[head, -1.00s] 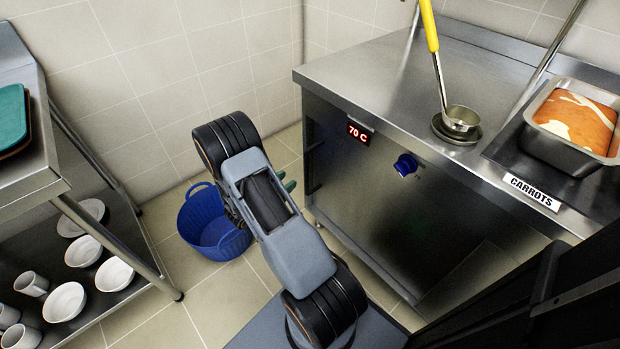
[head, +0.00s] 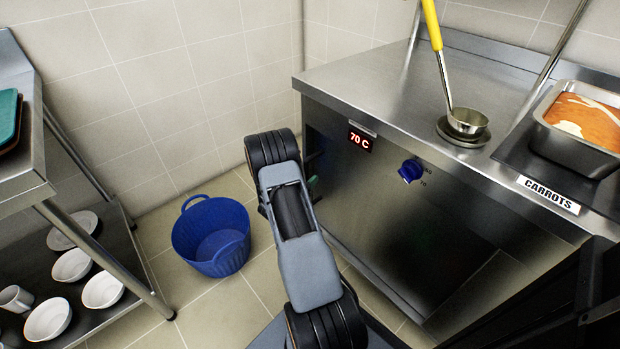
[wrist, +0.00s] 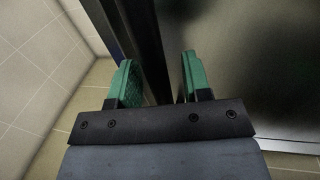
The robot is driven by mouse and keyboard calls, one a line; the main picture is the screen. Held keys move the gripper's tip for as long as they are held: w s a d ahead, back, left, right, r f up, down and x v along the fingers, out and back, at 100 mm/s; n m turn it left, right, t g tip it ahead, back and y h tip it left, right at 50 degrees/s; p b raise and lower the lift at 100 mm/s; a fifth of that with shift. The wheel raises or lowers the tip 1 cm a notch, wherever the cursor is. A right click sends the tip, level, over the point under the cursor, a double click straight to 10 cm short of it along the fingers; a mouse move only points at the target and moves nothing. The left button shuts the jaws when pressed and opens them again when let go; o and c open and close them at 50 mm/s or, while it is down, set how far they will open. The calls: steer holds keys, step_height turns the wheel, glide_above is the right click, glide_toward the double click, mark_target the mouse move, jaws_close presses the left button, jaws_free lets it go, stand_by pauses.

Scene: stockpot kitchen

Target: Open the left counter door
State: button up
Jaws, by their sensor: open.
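The steel counter (head: 400,215) stands at the right, with a red 70 C display and a blue knob on its front. Its left door front is a dark steel panel (wrist: 250,70) in the wrist view and looks closed. My gripper (wrist: 160,80) is open at the panel's left edge, its green fingers spread. A dark vertical bar (wrist: 150,40) runs down between the fingers in the wrist view; I cannot tell whether they touch it. In the head view my arm hides most of the gripper, and only a bit of green shows beside the counter's left edge.
A blue bucket (head: 212,236) stands on the floor left of my arm. A shelf (head: 90,265) with bowls and mugs is at the far left. A ladle (head: 467,122) and a carrots pan (head: 580,148) are on the counter. Tiled floor lies between shelf and counter.

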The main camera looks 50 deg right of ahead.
steer(key=shift+d, duration=0.75)
jaws_close()
